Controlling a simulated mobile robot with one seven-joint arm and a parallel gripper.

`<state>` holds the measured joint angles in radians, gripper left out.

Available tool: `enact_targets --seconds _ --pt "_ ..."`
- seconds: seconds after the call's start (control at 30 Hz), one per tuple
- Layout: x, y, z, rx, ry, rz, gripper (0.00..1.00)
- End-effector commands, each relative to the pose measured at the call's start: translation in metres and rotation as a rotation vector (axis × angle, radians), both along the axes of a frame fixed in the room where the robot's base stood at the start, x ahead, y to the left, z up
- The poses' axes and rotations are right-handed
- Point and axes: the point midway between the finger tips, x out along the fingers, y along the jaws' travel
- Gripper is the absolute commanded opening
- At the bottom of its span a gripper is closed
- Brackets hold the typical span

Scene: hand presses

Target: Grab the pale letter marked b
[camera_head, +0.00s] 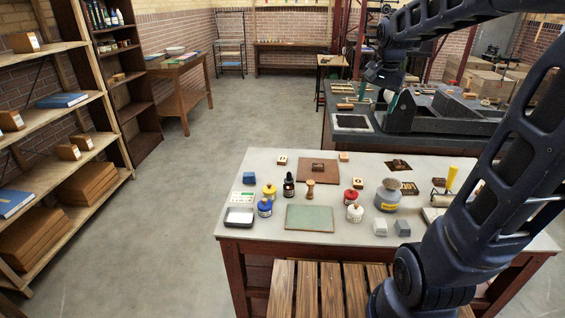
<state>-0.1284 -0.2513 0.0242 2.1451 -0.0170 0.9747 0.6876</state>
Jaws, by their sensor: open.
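A small pale block with a dark mark (282,159) lies at the back left of the near table (262,166). Another small pale-tan block (343,157) lies further right along the back edge. The marks are too small to read, so I cannot tell which is the b. My gripper (386,92) hangs at the end of my arm, high and right of both blocks in the picture, apart from them. It is open, and its fingers are small and hard to make out against the far table.
The near table holds several ink bottles, a grey jar (388,196), a brown board (318,172), a green mat (309,218), a wooden-handled stamp (310,189) and a metal tray (239,217). A slatted bench (330,290) stands in front. Shelves (60,120) line the left; the floor between is clear.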

Motion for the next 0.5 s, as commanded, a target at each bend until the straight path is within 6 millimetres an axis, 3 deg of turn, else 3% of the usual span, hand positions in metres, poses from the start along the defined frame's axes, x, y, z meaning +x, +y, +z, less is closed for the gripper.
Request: enact_targets --seconds 0.27,0.5 --pt "0.079 0.041 -0.016 0.048 0.053 -0.175 0.80" --pt "0.142 0.081 -0.041 0.082 0.095 -0.334 0.80"
